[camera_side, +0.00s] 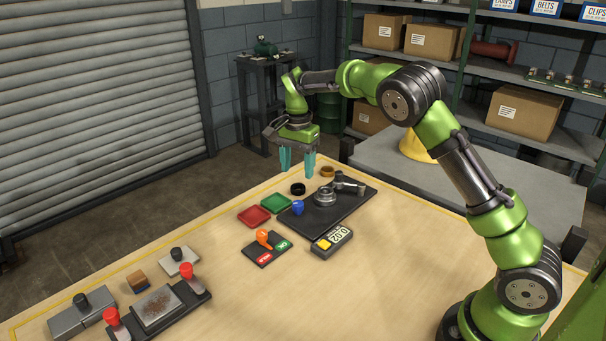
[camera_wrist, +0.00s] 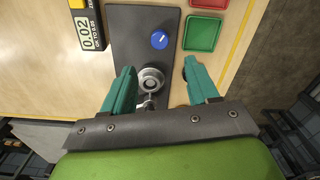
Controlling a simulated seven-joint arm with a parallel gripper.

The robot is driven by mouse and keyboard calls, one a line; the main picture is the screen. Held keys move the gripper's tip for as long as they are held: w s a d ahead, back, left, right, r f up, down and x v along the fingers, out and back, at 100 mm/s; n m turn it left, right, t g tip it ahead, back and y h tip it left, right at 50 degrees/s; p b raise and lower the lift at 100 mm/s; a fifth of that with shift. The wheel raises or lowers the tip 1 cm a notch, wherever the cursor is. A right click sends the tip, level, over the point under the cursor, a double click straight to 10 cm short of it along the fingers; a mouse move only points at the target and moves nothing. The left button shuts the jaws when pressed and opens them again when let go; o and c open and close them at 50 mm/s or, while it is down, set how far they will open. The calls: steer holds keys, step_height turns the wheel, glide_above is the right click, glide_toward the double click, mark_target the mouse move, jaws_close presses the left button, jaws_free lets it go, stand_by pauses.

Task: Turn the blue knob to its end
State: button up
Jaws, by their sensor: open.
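The blue knob (camera_side: 298,207) sits on the dark base plate (camera_side: 334,211), near its left end. In the wrist view the blue knob (camera_wrist: 159,40) is round with a pale pointer mark and lies ahead of the fingertips. A grey metal casing (camera_side: 325,196) stands on the same plate; in the wrist view it (camera_wrist: 150,80) is partly behind the left finger. My gripper (camera_side: 298,163) is open and empty, fingers pointing down, above the table behind the plate. In the wrist view my gripper (camera_wrist: 160,76) has its teal fingers spread wide, apart from the knob.
A display box (camera_side: 332,241) reading 0.02 stands in front of the plate. Red (camera_side: 254,216) and green (camera_side: 276,203) trays lie left of it. A black ring (camera_side: 298,188) and a brown ring (camera_side: 327,171) lie behind. An orange-handled switch panel (camera_side: 266,247) and clamp fixtures (camera_side: 157,306) are farther left.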

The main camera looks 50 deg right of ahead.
step_height(320, 180, up, 6)
stand_by(0.5)
steer(key=s+a+r+n+t, duration=0.1)
steer(key=s+a+n+t, duration=0.1)
steer(key=s, duration=0.7)
steer(key=s+a+r+n+t+y, duration=0.1)
steer(key=s+a+n, duration=0.3)
steer(key=s, duration=0.6)
steer(key=s+a+r+n+t+y, duration=0.1)
steer(key=s+n+t, duration=0.3)
steer(key=s, duration=0.5)
steer(key=shift+s+a+r+n, duration=0.2)
steer(key=shift+a+r+n, duration=0.4)
steer(key=shift+a+r, duration=0.3)
